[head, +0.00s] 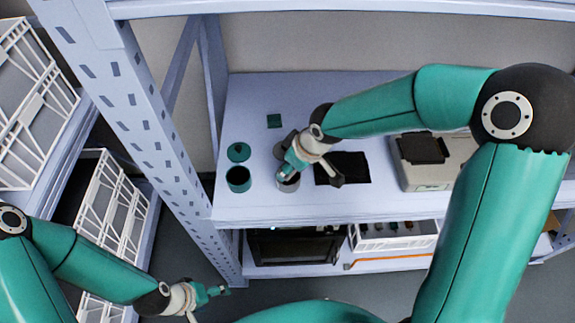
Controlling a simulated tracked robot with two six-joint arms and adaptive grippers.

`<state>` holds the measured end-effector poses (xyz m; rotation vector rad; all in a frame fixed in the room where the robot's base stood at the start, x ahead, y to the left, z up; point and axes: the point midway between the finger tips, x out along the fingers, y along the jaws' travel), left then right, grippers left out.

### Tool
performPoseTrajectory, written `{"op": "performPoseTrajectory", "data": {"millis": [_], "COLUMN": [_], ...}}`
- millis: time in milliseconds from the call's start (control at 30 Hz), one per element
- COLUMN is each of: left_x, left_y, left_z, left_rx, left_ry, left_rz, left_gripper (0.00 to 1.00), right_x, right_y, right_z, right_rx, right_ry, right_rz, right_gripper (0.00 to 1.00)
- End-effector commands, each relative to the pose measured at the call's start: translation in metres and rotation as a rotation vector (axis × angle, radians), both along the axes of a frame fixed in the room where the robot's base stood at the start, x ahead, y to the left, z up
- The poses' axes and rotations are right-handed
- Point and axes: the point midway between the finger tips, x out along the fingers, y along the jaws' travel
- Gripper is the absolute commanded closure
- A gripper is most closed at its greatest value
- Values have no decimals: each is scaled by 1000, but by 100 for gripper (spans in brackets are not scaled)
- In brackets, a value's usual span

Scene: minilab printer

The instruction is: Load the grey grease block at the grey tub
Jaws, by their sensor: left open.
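The grey tub (289,186) stands on the shelf top, partly covered by my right gripper (292,172). That gripper reaches down over the tub's opening; I cannot tell whether its fingers are open or shut, or whether they hold anything. I cannot make out a grey grease block; the tub's inside is mostly hidden. A grey round piece (279,151), perhaps a lid, shows partly behind the gripper. My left gripper (218,291) is open, low at the lower left, in front of the shelf and away from the tub.
A green tub (238,179) stands left of the grey one, with a green round lid (238,152) behind it. A dark green square (274,121) lies farther back. A black mat (355,167) and a beige machine (430,175) are right. A shelf post (150,130) rises left.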

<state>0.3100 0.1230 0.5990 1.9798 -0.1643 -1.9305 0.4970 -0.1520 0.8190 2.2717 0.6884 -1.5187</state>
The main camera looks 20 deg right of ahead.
Motion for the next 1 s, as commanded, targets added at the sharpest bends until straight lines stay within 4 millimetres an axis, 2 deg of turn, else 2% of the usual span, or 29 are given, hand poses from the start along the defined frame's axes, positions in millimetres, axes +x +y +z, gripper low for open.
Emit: {"op": "performPoseTrajectory", "data": {"millis": [1000], "left_x": [0], "left_y": [0], "left_z": [-9], "left_rx": [0], "left_ry": [0], "left_rz": [0], "left_gripper": [24], "right_x": [0], "right_y": [1], "right_z": [-9], "right_rx": [0], "right_ry": [0], "right_rz": [2], "right_gripper": [82]}}
